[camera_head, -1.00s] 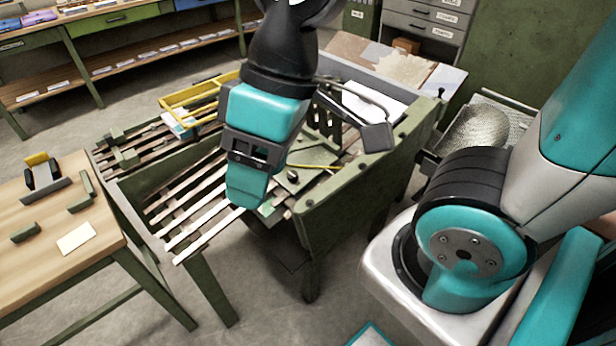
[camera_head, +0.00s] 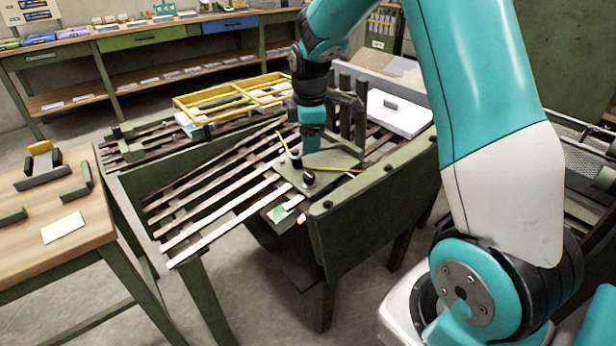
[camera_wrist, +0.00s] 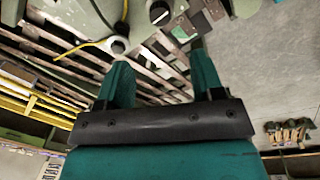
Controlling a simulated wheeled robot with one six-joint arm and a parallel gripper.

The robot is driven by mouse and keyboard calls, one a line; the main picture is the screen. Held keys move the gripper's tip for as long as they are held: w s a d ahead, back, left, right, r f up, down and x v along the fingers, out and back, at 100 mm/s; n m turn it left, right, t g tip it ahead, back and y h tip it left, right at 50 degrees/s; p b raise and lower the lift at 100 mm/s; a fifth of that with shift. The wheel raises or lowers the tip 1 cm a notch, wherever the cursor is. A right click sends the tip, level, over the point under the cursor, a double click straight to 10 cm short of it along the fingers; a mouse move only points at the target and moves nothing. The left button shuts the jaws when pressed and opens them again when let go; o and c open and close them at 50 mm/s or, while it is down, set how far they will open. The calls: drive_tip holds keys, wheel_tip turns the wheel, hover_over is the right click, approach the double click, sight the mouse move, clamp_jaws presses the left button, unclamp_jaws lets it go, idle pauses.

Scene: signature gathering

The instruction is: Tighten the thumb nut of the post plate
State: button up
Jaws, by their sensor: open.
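The green post plate (camera_head: 335,157) lies on the slatted bench, with upright green posts (camera_head: 345,115) at its back. Two dark knobs stand at its front left: one near the front corner (camera_head: 308,178), one just behind (camera_head: 296,160). I cannot tell which is the thumb nut. In the wrist view a black knob with a pale bar (camera_wrist: 159,13) and a pale round knob (camera_wrist: 118,46) show beyond my fingers. My gripper (camera_wrist: 158,62) is open and empty, its fingers apart over slats. In the head view my gripper (camera_head: 312,145) hangs above the plate, close to the knobs; its fingertips are unclear.
Yellow strips (camera_head: 340,169) run from the knobs. A yellow frame (camera_head: 235,96) lies behind on the slats. A white block (camera_head: 398,113) sits behind right. A wooden table (camera_head: 85,225) with small green fixtures stands left. The front-left slats are bare.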

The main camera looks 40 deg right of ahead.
sight(308, 175)
drive_tip(key=f, duration=0.4)
drive_tip(key=f+b, duration=0.1)
drive_tip(key=f, duration=0.2)
drive_tip(key=w+f, duration=0.1)
drive_tip(key=f, duration=0.3)
drive_tip(key=shift+d+f, duration=0.15)
drive_tip(key=shift+f, duration=0.15)
drive_tip(key=c, duration=0.9)
